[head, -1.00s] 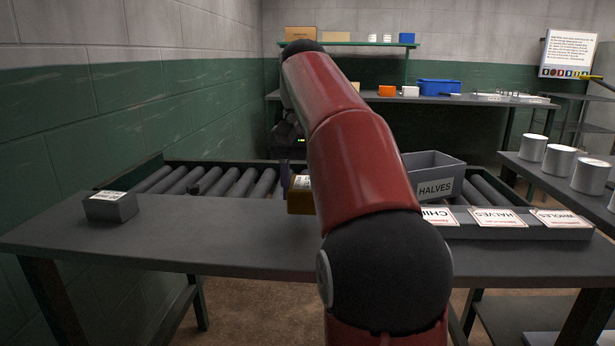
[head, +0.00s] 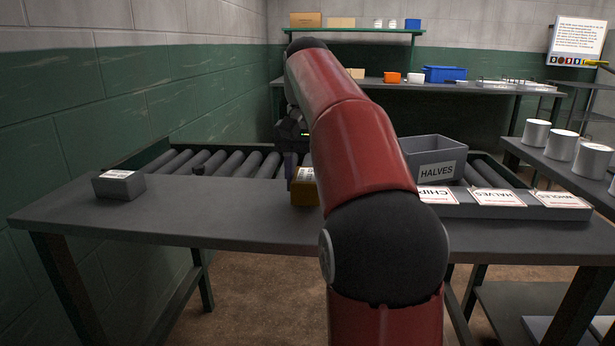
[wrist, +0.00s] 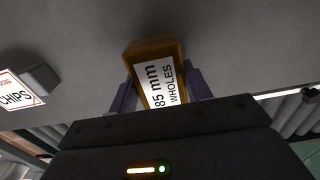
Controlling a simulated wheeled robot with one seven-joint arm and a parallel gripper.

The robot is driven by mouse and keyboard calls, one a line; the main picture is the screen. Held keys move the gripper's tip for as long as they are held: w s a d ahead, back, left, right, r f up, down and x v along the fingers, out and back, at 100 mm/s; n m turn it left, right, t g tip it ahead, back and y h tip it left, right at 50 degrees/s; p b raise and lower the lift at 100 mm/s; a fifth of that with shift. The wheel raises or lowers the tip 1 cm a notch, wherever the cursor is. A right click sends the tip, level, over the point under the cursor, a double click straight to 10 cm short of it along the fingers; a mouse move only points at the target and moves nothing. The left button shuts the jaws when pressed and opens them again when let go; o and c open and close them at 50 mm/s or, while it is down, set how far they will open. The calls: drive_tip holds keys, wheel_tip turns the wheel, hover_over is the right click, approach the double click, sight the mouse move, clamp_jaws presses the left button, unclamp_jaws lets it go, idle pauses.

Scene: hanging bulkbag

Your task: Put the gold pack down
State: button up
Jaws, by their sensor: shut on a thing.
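The gold pack (head: 305,192) shows in the head view at the middle of the grey table (head: 230,218), partly hidden by my red arm. In the wrist view the gold pack (wrist: 153,52) carries a white label reading "85 mm WHOLES". My gripper (wrist: 158,92) is shut on it, with a finger on each side. In the head view my gripper (head: 291,165) is mostly behind my arm. The pack is at or just above the tabletop; I cannot tell if it touches.
A grey labelled block (head: 119,185) lies at the table's left end. A grey bin marked HALVES (head: 437,168) stands right of my arm, behind the CHIPS, HALVES and WHOLES cards (head: 497,197). A roller conveyor (head: 222,163) runs behind. The table between block and pack is clear.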

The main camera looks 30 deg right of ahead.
drive_tip(key=shift+f, duration=0.4)
drive_tip(key=o, duration=1.2)
